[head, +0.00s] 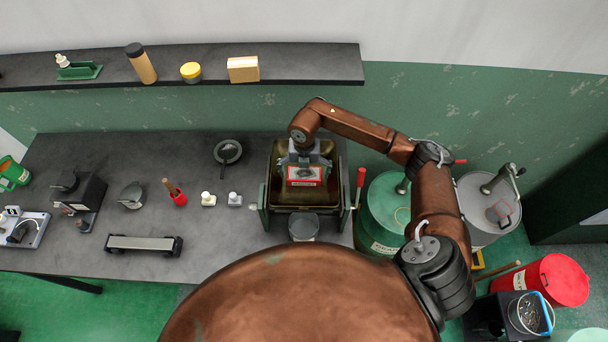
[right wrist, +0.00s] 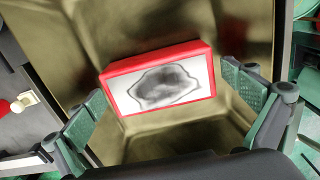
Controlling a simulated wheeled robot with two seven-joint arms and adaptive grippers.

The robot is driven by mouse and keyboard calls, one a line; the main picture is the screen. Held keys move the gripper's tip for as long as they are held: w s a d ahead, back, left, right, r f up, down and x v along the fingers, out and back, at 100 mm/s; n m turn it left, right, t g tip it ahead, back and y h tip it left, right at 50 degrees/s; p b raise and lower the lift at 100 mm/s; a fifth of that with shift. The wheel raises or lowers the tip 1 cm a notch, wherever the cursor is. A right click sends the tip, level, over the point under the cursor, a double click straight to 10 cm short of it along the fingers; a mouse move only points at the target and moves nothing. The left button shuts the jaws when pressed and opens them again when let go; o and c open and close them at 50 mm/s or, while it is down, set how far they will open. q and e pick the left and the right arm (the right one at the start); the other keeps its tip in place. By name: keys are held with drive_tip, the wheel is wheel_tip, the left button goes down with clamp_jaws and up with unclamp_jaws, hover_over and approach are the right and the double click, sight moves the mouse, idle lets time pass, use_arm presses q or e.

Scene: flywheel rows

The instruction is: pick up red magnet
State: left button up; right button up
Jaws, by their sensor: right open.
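The red magnet (head: 304,175) is a red block with a white face, inside a brass-coloured bin (head: 283,192) on the bench. In the right wrist view the magnet (right wrist: 160,82) shows a dark smudge on its white face. My right gripper (head: 304,158) is over the bin, above the magnet. In the right wrist view my right gripper (right wrist: 172,108) is open, with one green finger on each side of the magnet. The left finger looks close to the magnet's edge; I cannot tell whether it touches. My left gripper is not in view.
The bin's walls rise around the magnet. A red-handled lever (head: 360,178) stands at its right, and a round grey dish (head: 304,226) sits at its front.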

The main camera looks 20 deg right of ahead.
drive_tip(key=shift+c, duration=0.4)
drive_tip(key=c, duration=1.1)
drive_tip(key=shift+c, duration=0.2)
drive_tip(key=shift+w+r, duration=0.1)
